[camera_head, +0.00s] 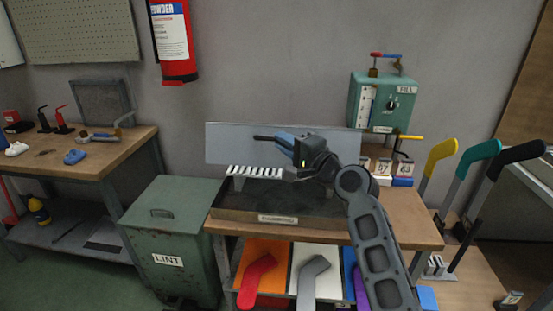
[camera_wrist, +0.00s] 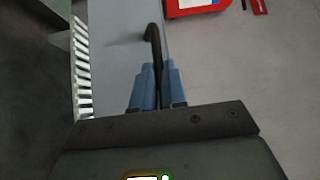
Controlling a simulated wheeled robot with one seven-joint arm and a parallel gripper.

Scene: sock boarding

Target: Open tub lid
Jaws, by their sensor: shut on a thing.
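A long open tub (camera_head: 230,214) with a dark inside and a pale front label stands on the middle bench. A flat grey-blue panel (camera_head: 230,143), seemingly its lid, stands upright along its back; it also shows in the wrist view (camera_wrist: 103,45). My gripper (camera_head: 284,142) is above the tub, in front of the panel. Its blue fingers (camera_wrist: 157,85) are shut on a thin black hooked rod (camera_wrist: 154,45), whose bent end points left in the wrist view. The rod (camera_head: 264,138) shows at the fingertips in the head view. Whether it touches the panel I cannot tell.
A row of white teeth (camera_head: 256,171) stands at the tub's back left. A green LINT bin (camera_head: 175,230) is left of the bench. A green box with a dial (camera_head: 378,103) stands at the back right. Coloured curved handles (camera_head: 440,158) rise at the right.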

